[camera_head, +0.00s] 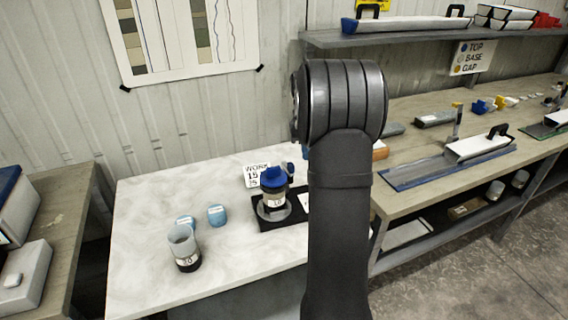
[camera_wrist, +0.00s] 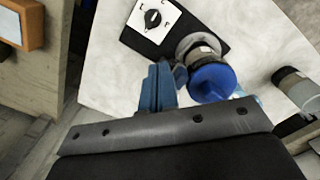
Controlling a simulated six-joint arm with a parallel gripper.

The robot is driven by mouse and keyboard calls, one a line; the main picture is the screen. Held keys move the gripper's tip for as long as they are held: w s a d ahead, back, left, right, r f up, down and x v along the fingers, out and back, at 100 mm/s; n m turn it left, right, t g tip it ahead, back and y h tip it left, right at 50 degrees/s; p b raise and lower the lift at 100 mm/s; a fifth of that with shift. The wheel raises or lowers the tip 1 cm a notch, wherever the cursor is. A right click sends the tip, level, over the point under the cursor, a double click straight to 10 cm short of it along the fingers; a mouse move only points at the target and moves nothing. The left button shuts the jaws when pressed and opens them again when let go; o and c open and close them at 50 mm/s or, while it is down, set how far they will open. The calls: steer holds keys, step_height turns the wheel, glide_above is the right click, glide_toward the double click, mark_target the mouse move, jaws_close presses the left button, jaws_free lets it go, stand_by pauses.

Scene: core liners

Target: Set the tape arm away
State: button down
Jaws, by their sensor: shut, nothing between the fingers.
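A clear liner with a blue cap (camera_head: 273,180) stands upright in a round grey holder (camera_head: 272,212) on a black base (camera_head: 263,223) on the white table. It also shows in the wrist view, where its blue cap (camera_wrist: 212,82) is close to my fingers. A small dark blue-grey part (camera_head: 289,170) stands just behind the cap; it may be the tape arm, but I cannot be sure. My gripper (camera_wrist: 158,72) has blue fingers, shut and empty, beside the cap in the wrist view. In the head view my arm hides most of the gripper and the base's right side.
A second clear liner (camera_head: 183,247) with a dark bottom stands front left, near two loose blue caps (camera_head: 217,215). A white dial panel (camera_wrist: 153,16) lies on the black base. A "WORK" card (camera_head: 257,175) stands behind. A wooden bench (camera_head: 420,185) adjoins right.

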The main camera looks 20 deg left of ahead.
mark_target(294, 165)
steer(key=s+a+r+n+t+h, duration=0.1)
steer(key=s+a+r+n, duration=0.4)
steer(key=a+r+n, duration=0.2)
steer(key=shift+s+a+n+t, duration=0.3)
steer(key=shift+s+a+n, duration=0.1)
steer(key=shift+n, duration=0.8)
steer(key=shift+f, duration=0.1)
steer(key=x, duration=1)
steer(key=shift+d, duration=0.2)
steer(key=shift+w+d+n, duration=0.25)
steer(key=shift+d+n, duration=0.2)
steer(key=shift+n, duration=0.25)
steer(key=shift+w+d+n, duration=0.25)
steer(key=shift+d+n, duration=0.15)
steer(key=shift+n, duration=0.4)
steer(key=n, duration=0.1)
steer(key=w+d+n, duration=0.1)
steer(key=shift+d+n+t+y, duration=0.1)
steer(key=shift+n+t+y, duration=0.3)
steer(key=shift+w+d, duration=0.35)
steer(key=shift+w, duration=0.25)
steer(key=shift+w+d, duration=0.3)
steer(key=shift+w, duration=0.35)
steer(key=shift+w, duration=0.15)
